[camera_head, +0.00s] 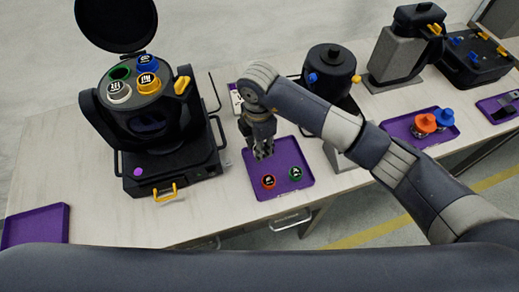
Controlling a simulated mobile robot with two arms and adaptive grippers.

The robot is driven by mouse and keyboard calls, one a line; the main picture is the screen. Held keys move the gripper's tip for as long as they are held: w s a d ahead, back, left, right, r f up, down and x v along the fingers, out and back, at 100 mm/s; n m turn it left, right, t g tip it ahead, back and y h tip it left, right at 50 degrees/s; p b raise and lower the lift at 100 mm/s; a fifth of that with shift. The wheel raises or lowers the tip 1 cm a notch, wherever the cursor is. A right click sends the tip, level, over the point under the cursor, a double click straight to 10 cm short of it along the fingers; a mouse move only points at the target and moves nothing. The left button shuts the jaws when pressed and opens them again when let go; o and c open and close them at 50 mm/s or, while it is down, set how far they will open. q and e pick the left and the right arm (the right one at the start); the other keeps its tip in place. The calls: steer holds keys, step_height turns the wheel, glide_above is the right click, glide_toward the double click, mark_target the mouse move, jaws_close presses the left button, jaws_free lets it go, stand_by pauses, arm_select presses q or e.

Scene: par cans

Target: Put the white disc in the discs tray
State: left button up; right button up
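The white disc (118,92) sits in a slot on the top face of the black par can (150,122) at the left, at the near-left of the face. A purple tray (278,186) in the middle of the table holds a red disc (268,182) and a green disc (295,173); I take it as the discs tray. My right gripper (263,154) points down over the back-left part of this tray, well right of the white disc. Nothing shows in it, but its finger gap is too small to read. My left gripper is out of view.
A yellow disc (148,83) and a blue disc (148,62) sit beside the white one; the green-rimmed slot (119,73) looks empty. The can's lid (115,22) stands open behind. An empty purple tray (38,226) lies far left. Other machines stand at the right.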

step_height(320, 180, down, 3)
steer(key=shift+s+f+p, duration=0.1)
steer(key=shift+s+p, duration=0.05)
steer(key=shift+p, duration=0.35)
steer(key=shift+f, duration=0.1)
steer(key=shift+f, duration=0.15)
steer(key=o, duration=0.6)
steer(key=shift+r, duration=0.35)
step_height(320, 180, up, 12)
steer(key=b, duration=0.2)
steer(key=shift+b, duration=0.3)
steer(key=shift+a+f, duration=0.1)
steer(key=shift+f, duration=0.05)
